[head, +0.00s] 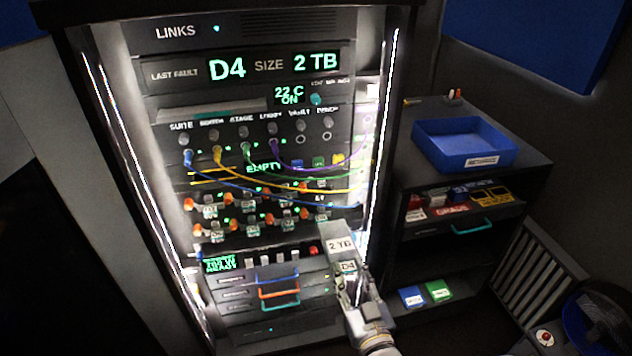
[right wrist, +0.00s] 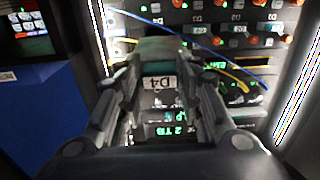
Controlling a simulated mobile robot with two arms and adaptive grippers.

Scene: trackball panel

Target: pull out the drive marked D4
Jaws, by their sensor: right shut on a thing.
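The drive marked D4 (head: 339,245) is a grey block with a "2 TB" label on its body and a "D4" label at its near end. My right gripper (head: 352,282) is shut on that near end. In the right wrist view the drive (right wrist: 160,62) sits between the two fingers of the gripper (right wrist: 163,90), its D4 label upside down. The drive's length shows in front of the rack (head: 379,130), and it appears clear of the bays. The drive bays (head: 250,213) hold several other drives with orange latches. The rack's display reads "LAST FAULT D4 SIZE 2 TB". My left gripper is not in view.
Blue, yellow, green and purple cables (head: 285,192) hang across the rack above the bays. Coloured handles (head: 279,292) stand out below. At right, a blue tray (head: 435,158) with a white label stands on a dark cabinet (head: 520,160). A fan (head: 600,318) is at the lower right.

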